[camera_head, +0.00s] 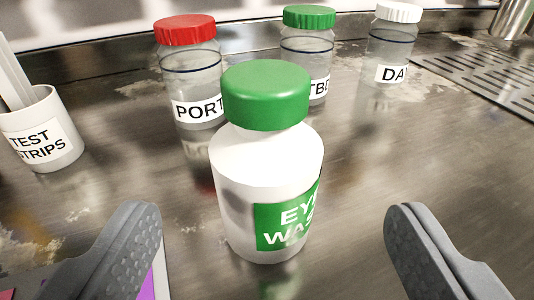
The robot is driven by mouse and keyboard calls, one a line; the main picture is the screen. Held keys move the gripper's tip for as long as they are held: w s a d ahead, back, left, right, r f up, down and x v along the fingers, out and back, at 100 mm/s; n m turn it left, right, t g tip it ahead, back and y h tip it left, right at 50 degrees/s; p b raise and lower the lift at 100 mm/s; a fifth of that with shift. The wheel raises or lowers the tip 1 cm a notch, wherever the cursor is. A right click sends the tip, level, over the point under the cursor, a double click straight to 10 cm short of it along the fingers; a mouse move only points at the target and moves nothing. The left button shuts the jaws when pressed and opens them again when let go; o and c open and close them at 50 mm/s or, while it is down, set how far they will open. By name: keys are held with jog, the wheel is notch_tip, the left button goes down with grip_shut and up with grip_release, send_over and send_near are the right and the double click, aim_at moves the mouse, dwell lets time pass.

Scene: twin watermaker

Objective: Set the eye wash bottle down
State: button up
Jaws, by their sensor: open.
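The eye wash bottle (238,175) is white with a green cap and a green label reading "EYE WAS", the rest turned out of sight. It stands upright on the metal counter (365,190), in the middle of the view. My gripper (262,245) is open, with one grey finger at the lower left and one at the lower right. The bottle stands between and slightly beyond the fingertips, with a clear gap on both sides. Neither finger touches it.
Behind stand a clear jar with a red cap (186,30), one with a green cap (309,17) and one with a white cap (398,11). A white test strips cup (40,135) is at left. A slotted drain plate (490,80) is at right. The counter right of the bottle is clear.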

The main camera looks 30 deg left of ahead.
aim_at(268, 183)
jog(key=b+x, duration=0.1)
jog(key=x, duration=0.3)
jog(key=shift+w+a, duration=0.25)
jog(key=shift+a, duration=0.05)
jog(key=c, duration=1.3)
jog(key=shift+o, duration=0.2)
jog(key=shift+r, duration=0.15)
